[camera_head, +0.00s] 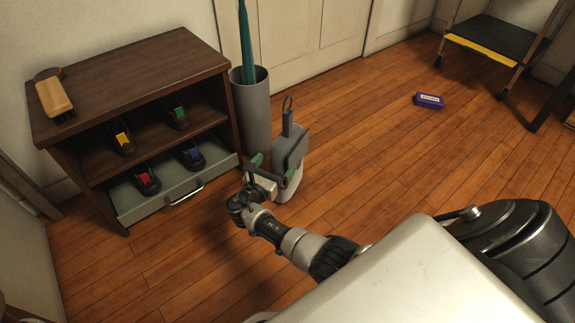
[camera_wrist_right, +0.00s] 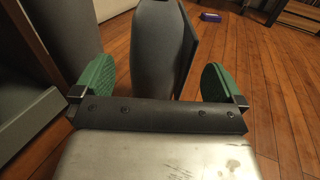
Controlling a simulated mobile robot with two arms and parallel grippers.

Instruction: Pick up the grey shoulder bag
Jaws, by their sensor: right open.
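The grey shoulder bag (camera_head: 291,147) stands upright on the wooden floor, right of the shoe cabinet, with a dark loop (camera_head: 288,104) at its top. My right gripper (camera_head: 272,168) is at the near side of the bag and hides part of it. In the right wrist view the bag (camera_wrist_right: 158,45) rises between the two green finger pads of the right gripper (camera_wrist_right: 157,82). The fingers are wide apart, with a visible gap on each side of the bag. My left gripper is not in view.
A dark shoe cabinet (camera_head: 150,60) stands at left, its grey lower drawer (camera_head: 130,213) pulled out. A tall grey umbrella stand (camera_head: 252,115) is just behind the bag. A blue box (camera_head: 429,101) lies on open floor; a step stool (camera_head: 495,38) stands back right.

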